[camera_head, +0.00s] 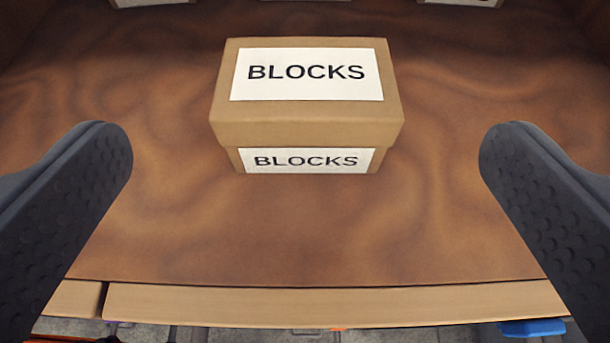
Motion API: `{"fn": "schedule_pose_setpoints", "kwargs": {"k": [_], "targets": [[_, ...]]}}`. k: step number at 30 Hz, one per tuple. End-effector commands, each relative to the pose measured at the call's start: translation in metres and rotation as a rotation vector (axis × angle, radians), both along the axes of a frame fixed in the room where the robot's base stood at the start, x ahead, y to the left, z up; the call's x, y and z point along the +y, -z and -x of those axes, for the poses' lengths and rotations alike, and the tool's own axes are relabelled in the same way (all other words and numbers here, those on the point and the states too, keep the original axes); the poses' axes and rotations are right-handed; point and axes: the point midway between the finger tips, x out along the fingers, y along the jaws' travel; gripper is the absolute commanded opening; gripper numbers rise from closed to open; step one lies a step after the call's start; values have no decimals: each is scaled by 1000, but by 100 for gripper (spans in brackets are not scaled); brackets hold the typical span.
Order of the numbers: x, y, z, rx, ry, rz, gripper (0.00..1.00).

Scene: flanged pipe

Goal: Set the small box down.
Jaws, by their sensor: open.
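A small tan cardboard box (306,118) with a lid stands upright on a brown, wood-patterned surface (180,220). White labels reading "BLOCKS" are on its top and its front face. My gripper (306,150) is open, with one dark, dimpled finger at the left edge and the other at the right edge. The box is in line with the space between the fingers, with a wide gap on both sides. Neither finger touches it, and nothing is held.
A light wooden front edge (330,305) borders the surface, with a grey floor below it. A blue object (532,328) shows at the lower right. Parts of other labelled boxes (150,3) show at the top. The surface around the box is clear.

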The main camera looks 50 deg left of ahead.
Motion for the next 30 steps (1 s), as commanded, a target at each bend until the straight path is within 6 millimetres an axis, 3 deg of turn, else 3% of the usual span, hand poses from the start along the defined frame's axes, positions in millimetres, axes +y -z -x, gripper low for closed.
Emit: {"fn": "schedule_pose_setpoints", "kwargs": {"k": [12,17,23,30], "targets": [[-6,-4,5,1,9,2,100],[-14,-11,19,28,104,20,100],[-42,-30,55,58,368,43,100],[-87,-66,108,-22,692,11,100]]}}
